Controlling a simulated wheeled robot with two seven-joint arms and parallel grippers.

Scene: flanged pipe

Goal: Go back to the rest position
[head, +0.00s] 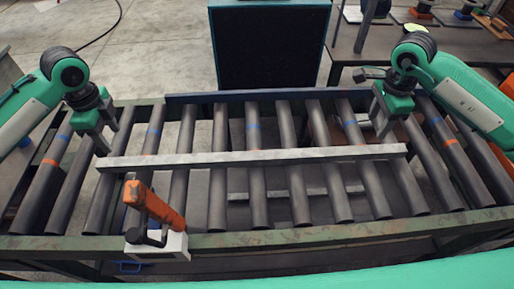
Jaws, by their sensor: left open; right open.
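My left gripper (103,133) is open above the left end of a long grey metal bar (250,158). The bar lies crosswise over the dark rollers. My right gripper (382,122) is open above the rollers near the bar's right end, just behind it. Nothing shows between the fingers of either gripper. Whether any fingertip touches the bar cannot be told from this view. No flanged pipe can be made out.
The roller conveyor has a worn green front rail (330,235). An orange-handled tool (153,205) on a white block (158,245) stands at the front rail. A dark box-like panel (270,45) is behind. A table (455,45) with small parts stands at the back right.

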